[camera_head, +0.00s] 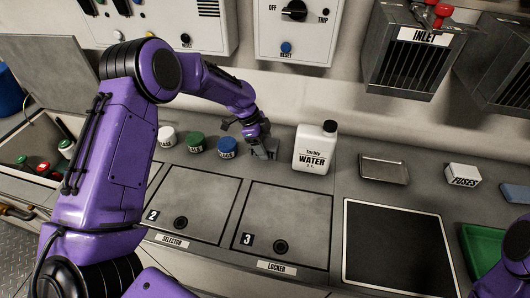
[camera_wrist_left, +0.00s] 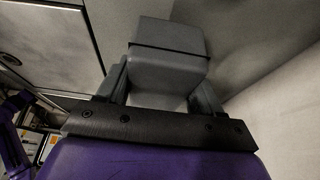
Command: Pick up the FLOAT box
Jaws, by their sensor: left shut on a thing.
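The grey FLOAT box (camera_head: 264,153) is at the back of the counter, between the blue-lidded jar and the white water jug. Its lettering is mostly hidden by my left gripper (camera_head: 258,141), which reaches down over it from above. In the left wrist view the plain grey box (camera_wrist_left: 165,70) sits between the two fingers of my left gripper (camera_wrist_left: 160,88), which are shut on it. I cannot tell whether the box still touches the counter. My right gripper is not in view.
The blue-lidded jar (camera_head: 227,148) stands close left, with green (camera_head: 195,142) and white (camera_head: 167,137) lidded jars beyond. The water jug (camera_head: 314,148) stands close right. Further right are a metal tray (camera_head: 384,168) and a FUSES box (camera_head: 462,176). Closed hatches (camera_head: 285,220) lie in front.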

